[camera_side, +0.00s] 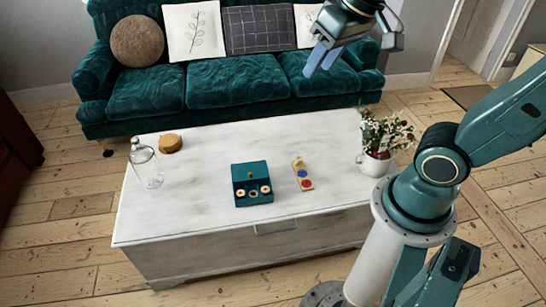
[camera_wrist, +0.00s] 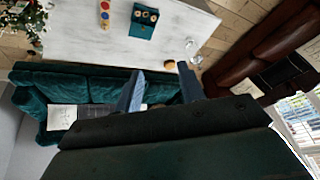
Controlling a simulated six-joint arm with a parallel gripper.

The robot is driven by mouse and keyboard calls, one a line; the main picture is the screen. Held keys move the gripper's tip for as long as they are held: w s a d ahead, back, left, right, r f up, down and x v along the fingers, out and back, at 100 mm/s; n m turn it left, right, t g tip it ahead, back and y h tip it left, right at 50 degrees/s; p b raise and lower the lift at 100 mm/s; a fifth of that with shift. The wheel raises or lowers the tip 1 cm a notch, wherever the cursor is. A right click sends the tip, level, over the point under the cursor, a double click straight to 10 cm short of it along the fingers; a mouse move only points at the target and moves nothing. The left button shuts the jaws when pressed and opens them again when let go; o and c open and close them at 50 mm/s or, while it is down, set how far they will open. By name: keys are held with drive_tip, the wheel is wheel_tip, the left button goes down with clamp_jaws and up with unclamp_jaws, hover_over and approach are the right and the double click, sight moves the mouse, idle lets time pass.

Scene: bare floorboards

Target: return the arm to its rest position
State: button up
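My gripper (camera_side: 319,68) is raised high above the far side of the white table, in front of the teal sofa in the side view. In the wrist view my gripper (camera_wrist: 160,72) shows its two blue-grey fingers apart, with nothing between them. It is open and empty, clear of the table. My arm bends up from its base at the right of the side view.
On the white table (camera_side: 180,210) stand a teal box (camera_side: 241,199), a small board with coloured discs (camera_side: 299,170), a glass bottle (camera_side: 147,170), a round tan object (camera_side: 170,143) and a potted plant (camera_side: 375,165). The teal sofa (camera_side: 236,85) stands behind.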

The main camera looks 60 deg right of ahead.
drive_tip(key=s+f+n, duration=0.1)
drive_tip(key=s+n, duration=0.1)
drive_tip(key=s, duration=0.4)
drive_tip(key=shift+s+a+t, duration=0.35)
drive_tip(key=shift+a+t, duration=0.05)
